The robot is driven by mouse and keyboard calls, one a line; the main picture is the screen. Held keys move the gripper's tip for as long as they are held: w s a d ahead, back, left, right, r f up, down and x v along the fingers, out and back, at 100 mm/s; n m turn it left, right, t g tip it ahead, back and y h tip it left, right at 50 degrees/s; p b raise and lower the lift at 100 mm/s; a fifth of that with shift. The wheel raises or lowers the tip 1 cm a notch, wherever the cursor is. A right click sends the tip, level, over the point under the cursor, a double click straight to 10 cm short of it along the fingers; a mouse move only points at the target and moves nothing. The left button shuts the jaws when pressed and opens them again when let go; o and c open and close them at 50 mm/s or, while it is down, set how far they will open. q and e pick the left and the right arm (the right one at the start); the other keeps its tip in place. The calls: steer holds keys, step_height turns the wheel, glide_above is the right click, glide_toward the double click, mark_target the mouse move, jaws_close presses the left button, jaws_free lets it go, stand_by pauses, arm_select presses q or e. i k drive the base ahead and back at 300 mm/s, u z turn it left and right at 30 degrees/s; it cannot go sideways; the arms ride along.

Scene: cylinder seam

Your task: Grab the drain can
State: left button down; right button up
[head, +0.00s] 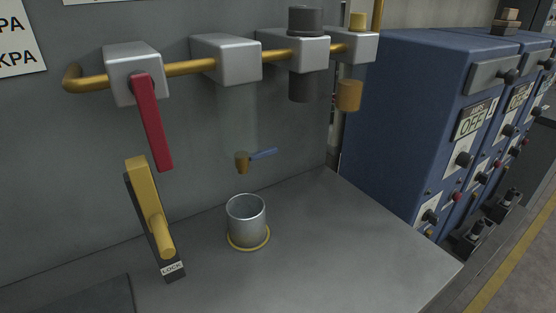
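The drain can (246,224) is a grey metal open-topped cup. It stands upright inside a yellow ring (249,245) on the grey bench top (330,240). A small brass drain tap (242,162) with a blue lever (264,154) sticks out of the wall above the can, apart from its rim. The can looks empty, though its bottom is hidden. Neither of my grippers shows in the head view.
A yellow handle on a dark plate marked LOCK (152,215) stands left of the can. Above, a brass pipe (190,68) runs through grey blocks, with a red lever (153,125) hanging down. Blue cabinets (395,120) stand at the right. The bench right of the can is clear.

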mark_target(246, 213)
steer(key=k, duration=1.3)
steer(key=u, duration=0.65)
steer(key=i, duration=0.85)
steer(key=u, duration=0.2)
